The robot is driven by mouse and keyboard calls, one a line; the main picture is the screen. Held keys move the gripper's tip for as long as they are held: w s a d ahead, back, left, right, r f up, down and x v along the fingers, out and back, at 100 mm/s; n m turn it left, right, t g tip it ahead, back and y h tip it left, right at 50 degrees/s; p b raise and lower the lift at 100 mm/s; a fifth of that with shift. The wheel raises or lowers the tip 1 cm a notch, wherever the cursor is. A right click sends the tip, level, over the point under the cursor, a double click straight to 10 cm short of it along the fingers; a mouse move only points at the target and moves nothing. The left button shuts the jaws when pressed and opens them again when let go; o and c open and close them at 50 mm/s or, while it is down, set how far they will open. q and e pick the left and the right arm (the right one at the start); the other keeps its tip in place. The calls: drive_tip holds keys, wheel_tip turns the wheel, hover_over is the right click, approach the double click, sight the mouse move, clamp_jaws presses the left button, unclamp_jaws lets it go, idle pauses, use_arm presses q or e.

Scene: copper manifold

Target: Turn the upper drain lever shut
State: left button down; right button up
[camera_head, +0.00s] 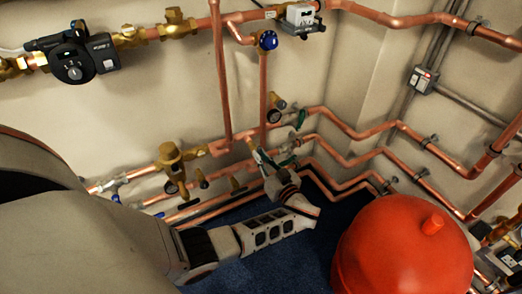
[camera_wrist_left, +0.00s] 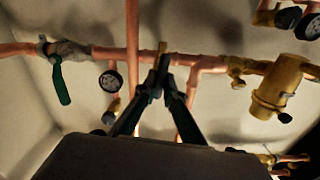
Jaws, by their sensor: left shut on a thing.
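My left gripper (camera_head: 257,155) reaches up to the upper of the low copper pipes, and it also shows in the left wrist view (camera_wrist_left: 162,72). Its two dark fingers are closed together at the tips on a small brass-coloured piece (camera_wrist_left: 161,48) in front of the pipe. This piece appears to be the upper drain lever; the fingers partly hide it, and its exact angle is unclear. A green lever (camera_wrist_left: 62,84) hangs down from a valve farther along the pipe, apart from the fingers. My right gripper is not in view.
A round gauge (camera_wrist_left: 111,80) and a brass strainer (camera_wrist_left: 279,88) flank the gripper. A red tank (camera_head: 402,250) stands at the lower right. A pump (camera_head: 73,60) is at the upper left. Copper pipes run close below the gripper; blue floor (camera_head: 270,268) shows between arm and tank.

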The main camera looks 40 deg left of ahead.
use_arm(q)
drive_tip(key=shift+w+d+f+m+b, duration=0.15)
drive_tip(key=shift+m+b, duration=1)
drive_tip(key=shift+m, duration=3.1)
drive_tip(key=shift+w+a+f+m+b, duration=0.15)
drive_tip(key=shift+m+b, duration=1)
drive_tip(key=shift+m, duration=3.1)
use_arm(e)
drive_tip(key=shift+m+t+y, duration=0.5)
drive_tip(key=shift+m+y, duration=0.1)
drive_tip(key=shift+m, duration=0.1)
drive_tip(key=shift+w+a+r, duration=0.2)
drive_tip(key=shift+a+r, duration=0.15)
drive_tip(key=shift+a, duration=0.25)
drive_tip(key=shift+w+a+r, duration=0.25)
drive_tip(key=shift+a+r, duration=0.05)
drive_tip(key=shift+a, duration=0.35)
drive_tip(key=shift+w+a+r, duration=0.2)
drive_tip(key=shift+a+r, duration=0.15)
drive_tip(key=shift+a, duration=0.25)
use_arm(q)
drive_tip(key=shift+s+d, duration=0.1)
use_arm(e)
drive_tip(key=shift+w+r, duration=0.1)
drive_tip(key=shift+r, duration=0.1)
